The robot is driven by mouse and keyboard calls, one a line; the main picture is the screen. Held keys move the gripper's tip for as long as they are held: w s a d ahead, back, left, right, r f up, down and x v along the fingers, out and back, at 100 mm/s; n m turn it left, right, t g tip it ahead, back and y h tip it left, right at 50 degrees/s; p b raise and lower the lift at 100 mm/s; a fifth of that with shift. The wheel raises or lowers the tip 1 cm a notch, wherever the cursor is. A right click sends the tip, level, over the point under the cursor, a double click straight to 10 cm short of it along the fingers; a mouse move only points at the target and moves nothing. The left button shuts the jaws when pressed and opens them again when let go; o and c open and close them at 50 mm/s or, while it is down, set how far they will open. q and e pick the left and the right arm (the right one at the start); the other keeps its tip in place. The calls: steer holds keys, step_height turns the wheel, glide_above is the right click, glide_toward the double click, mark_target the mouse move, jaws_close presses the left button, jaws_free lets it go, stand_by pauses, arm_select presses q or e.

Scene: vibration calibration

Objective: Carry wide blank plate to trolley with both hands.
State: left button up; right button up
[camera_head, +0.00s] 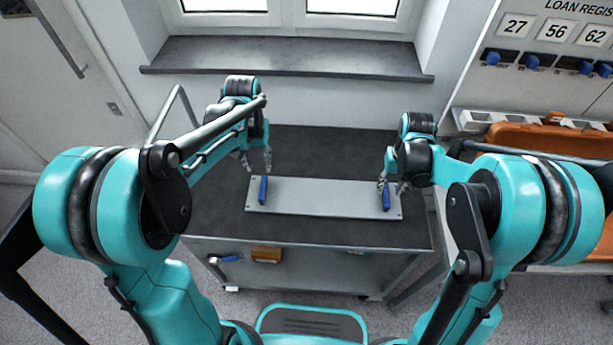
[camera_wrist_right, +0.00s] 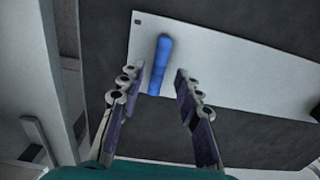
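The wide blank plate (camera_head: 325,203) is a long light-grey plate lying flat on the dark top of a trolley (camera_head: 330,150). A blue handle stands near each end: the left handle (camera_head: 263,189) and the right handle (camera_head: 386,197). My left gripper (camera_head: 258,165) is open just above and behind the left handle, its fingers apart. My right gripper (camera_head: 391,186) is at the right handle. In the right wrist view the right gripper (camera_wrist_right: 162,85) is open, with the blue handle (camera_wrist_right: 160,65) showing between and beyond its fingers, and the plate (camera_wrist_right: 225,60) beneath.
The trolley has a lower shelf with a blue-handled item (camera_head: 222,259) and a brown block (camera_head: 267,254). A window sill (camera_head: 285,58) is behind. An orange tray (camera_head: 545,140) is at the right, below a board with number tags (camera_head: 555,30). The trolley top behind the plate is clear.

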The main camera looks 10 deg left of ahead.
step_height(320, 180, up, 6)
steer(key=shift+r, duration=0.25)
stand_by(0.5)
